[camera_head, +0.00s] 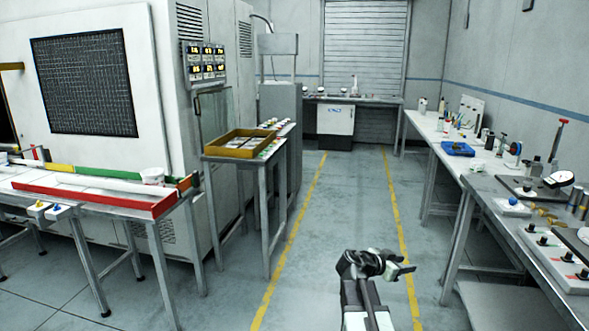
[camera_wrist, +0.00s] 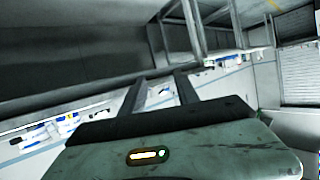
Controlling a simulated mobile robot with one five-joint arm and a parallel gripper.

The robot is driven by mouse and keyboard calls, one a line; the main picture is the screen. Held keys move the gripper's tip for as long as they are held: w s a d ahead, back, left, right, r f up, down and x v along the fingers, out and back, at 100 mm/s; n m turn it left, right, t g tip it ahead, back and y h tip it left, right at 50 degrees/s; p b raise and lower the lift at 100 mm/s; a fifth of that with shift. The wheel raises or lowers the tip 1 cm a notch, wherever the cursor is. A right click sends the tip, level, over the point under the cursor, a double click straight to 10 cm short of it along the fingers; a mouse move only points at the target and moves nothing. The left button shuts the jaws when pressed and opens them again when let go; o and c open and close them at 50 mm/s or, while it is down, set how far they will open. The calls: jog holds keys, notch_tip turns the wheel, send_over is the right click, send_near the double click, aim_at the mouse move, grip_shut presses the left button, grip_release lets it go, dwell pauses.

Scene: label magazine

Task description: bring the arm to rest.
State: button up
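My gripper (camera_head: 386,266) shows in the camera_head view at the lower middle, at the end of my raised arm, over the aisle floor. It appears clear of the tables on both sides. In the camera_wrist view the two fingers of my gripper (camera_wrist: 162,84) stand apart with only background between them, so it is open and empty. The wrist view is tilted. Most of my arm lies below the edge of the head view.
A workbench (camera_head: 482,205) with tools and a blue tray (camera_head: 457,149) runs along the right. A stand with a yellow tray (camera_head: 239,134) and a table with a red rail (camera_head: 90,199) are on the left. The aisle floor (camera_head: 338,200) between yellow lines is clear.

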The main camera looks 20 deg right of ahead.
jog(key=a+f+n+y, duration=0.3)
jog(key=a+f, duration=0.2)
jog(key=a, duration=0.6)
jog(key=a+f+n+y, duration=0.2)
jog(key=a+f+y, duration=0.15)
jog(key=a, duration=0.65)
jog(key=s+a+f+n+g+y, duration=0.1)
jog(key=s+a+f+n+y, duration=0.3)
jog(key=a, duration=0.5)
jog(key=s+a+f+n+g+y, duration=0.25)
jog(key=s+a+n, duration=0.2)
jog(key=a, duration=0.45)
notch_tip(320, 180, up, 15)
jog(key=n+p, duration=0.2)
jog(key=p, duration=1.3)
jog(key=shift+t, duration=0.35)
